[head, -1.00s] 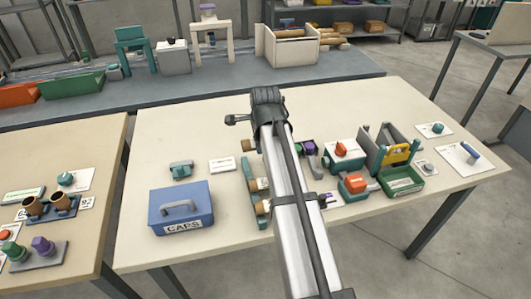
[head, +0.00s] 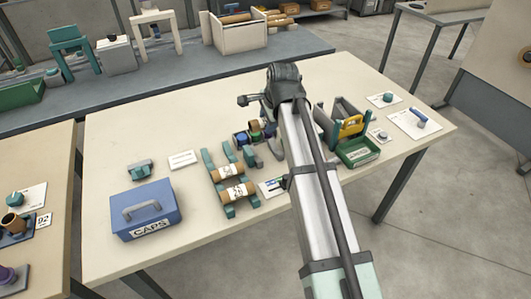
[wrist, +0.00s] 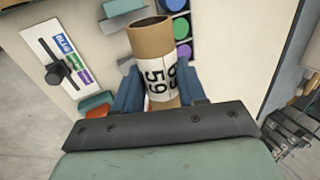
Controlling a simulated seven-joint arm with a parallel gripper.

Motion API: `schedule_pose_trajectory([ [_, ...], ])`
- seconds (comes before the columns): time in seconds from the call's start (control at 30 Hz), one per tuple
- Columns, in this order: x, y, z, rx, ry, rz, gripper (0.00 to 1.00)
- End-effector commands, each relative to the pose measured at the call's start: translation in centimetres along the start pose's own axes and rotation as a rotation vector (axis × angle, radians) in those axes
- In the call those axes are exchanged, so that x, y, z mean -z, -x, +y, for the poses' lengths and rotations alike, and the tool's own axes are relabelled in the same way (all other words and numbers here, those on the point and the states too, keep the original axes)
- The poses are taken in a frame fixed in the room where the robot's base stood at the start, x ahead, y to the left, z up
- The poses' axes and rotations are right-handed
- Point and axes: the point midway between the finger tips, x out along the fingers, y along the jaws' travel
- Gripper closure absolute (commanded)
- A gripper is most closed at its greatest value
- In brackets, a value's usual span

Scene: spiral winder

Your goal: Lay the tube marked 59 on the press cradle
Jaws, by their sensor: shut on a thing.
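My gripper (wrist: 160,88) is shut around a brown cardboard tube (wrist: 151,40) with a white label reading 59, seen in the wrist view. One open end of the tube points away from the gripper. In the head view my arm hides most of the gripper and the tube. A teal press-like frame with a yellow part (head: 351,126) stands right of my arm. It may carry the press cradle, but I cannot make out a cradle surface. The held tube is above the table, apart from that frame.
A teal rack (head: 208,163) holds two labelled tubes. Left of it is a blue CAPS box (head: 147,215). A green tray (head: 358,152) is in front of the press-like frame. Coloured caps (wrist: 181,28) and a colour-word card (wrist: 58,62) lie beneath the gripper.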

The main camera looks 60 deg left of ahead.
Motion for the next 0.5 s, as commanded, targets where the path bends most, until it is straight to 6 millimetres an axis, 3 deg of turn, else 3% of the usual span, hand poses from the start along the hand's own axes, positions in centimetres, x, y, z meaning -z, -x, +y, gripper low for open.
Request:
schedule_pose_trajectory([
  [0.17,0.0,-0.8,0.3,-0.001,0.034,0.0,0.88],
  [0.5,0.0,-5.3,2.2,-0.001,0.035,0.0,0.88],
])
